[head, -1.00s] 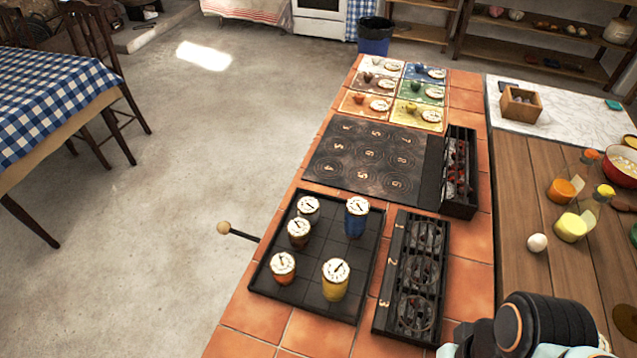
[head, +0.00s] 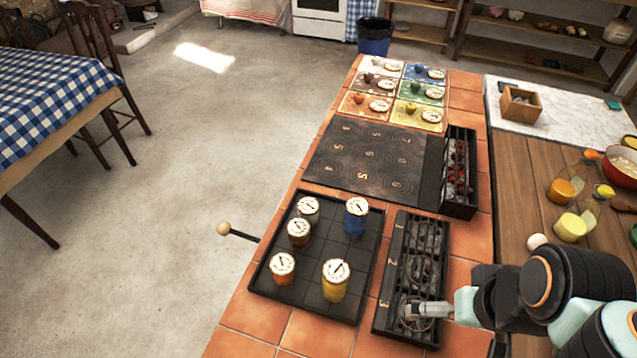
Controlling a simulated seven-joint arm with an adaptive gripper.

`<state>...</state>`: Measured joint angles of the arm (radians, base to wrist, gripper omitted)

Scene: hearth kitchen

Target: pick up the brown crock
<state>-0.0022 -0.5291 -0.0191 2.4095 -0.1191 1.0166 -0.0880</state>
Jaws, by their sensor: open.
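The brown crock (head: 298,236) stands upright on the black gridded tray (head: 262,284), with a pale dial-like lid on top. A cream crock (head: 308,213) is just behind it, and an orange crock (head: 282,271) is in front of it to the left. A blue crock (head: 356,222) and a yellow crock (head: 335,285) stand to its right. My gripper (head: 408,311) is open and empty over the front ring of the black numbered rack (head: 388,308). It is to the right of the tray, well apart from the brown crock.
A black mat with numbered rings (head: 350,160) lies behind the tray, beside a black trough of embers (head: 459,175). Coloured cards (head: 419,113) lie at the far end. An egg (head: 537,241) and candle jars (head: 570,227) are on the wooden counter at right.

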